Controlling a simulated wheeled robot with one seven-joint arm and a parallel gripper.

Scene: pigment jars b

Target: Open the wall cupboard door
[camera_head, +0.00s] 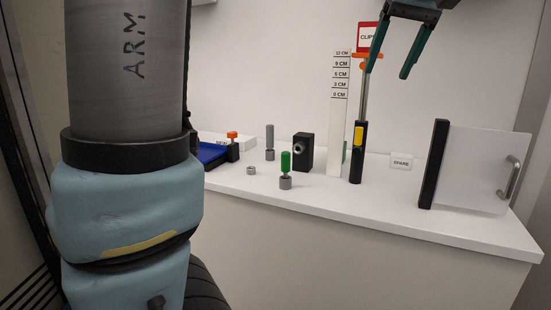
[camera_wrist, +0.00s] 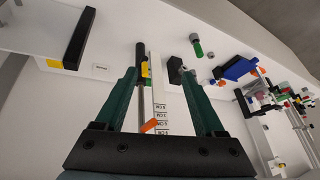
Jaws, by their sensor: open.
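No wall cupboard can be made out for certain in either view. A pale, see-through panel (camera_head: 472,170) with a grey bar handle (camera_head: 513,178) and a black upright edge (camera_head: 434,163) stands at the counter's right end. I cannot tell whether it is the cupboard's door. It looks upright, and part of it shows in the wrist view (camera_wrist: 45,22). My gripper (camera_head: 388,72) is open and empty, high above the counter, left of and above the panel. It also shows in the wrist view (camera_wrist: 159,74), fingers spread apart. It touches neither panel nor handle.
A tall post (camera_head: 356,150) with an orange clip and a red sign stands below my gripper, beside a white height scale (camera_head: 337,120). A black block (camera_head: 303,152), a green-topped peg (camera_head: 285,165) and a blue tray (camera_head: 212,153) are further left. The counter's front strip (camera_head: 400,222) is clear.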

